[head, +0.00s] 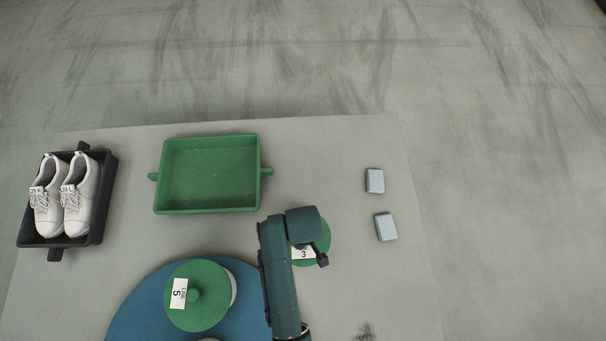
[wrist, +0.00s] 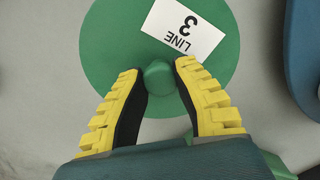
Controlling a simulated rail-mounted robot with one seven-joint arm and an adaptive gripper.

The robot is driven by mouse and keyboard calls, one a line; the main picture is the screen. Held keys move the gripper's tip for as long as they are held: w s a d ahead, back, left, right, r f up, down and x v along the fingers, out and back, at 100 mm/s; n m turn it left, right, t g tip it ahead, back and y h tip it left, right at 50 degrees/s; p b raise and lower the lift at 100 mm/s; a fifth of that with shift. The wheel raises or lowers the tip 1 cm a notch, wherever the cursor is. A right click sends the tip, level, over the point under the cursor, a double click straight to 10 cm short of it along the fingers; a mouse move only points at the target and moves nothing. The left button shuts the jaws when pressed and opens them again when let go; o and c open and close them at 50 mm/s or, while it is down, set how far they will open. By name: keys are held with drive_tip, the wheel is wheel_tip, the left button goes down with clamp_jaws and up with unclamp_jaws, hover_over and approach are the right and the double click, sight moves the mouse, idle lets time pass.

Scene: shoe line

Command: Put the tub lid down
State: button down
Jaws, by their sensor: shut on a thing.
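A round green tub lid with a white "LINE 3" label (wrist: 112,42) fills the upper middle of the wrist view. Its raised green knob is between the yellow-and-black fingers of my gripper (wrist: 160,75), which is shut on it. In the head view the same lid (head: 322,233) shows partly from behind my arm, right of the blue round surface. My arm hides the rest of it and most of the gripper. I cannot tell whether the lid touches the table or hangs just above it.
A second green lid labelled "LINE 5" (head: 207,315) sits on a white tub on the blue round surface (head: 135,318). An empty green tray (head: 210,210) lies behind. A black tray (head: 101,213) holds white shoes (head: 80,205). Two grey blocks (head: 375,181) (head: 385,227) lie at the right.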

wheel_tip(320, 180, down, 5)
drive_tip(key=shift+f+b, duration=0.15)
drive_tip(key=shift+b, duration=0.85)
drive_tip(key=c, duration=0.9)
unclamp_jaws()
drive_tip(key=shift+o, duration=0.2)
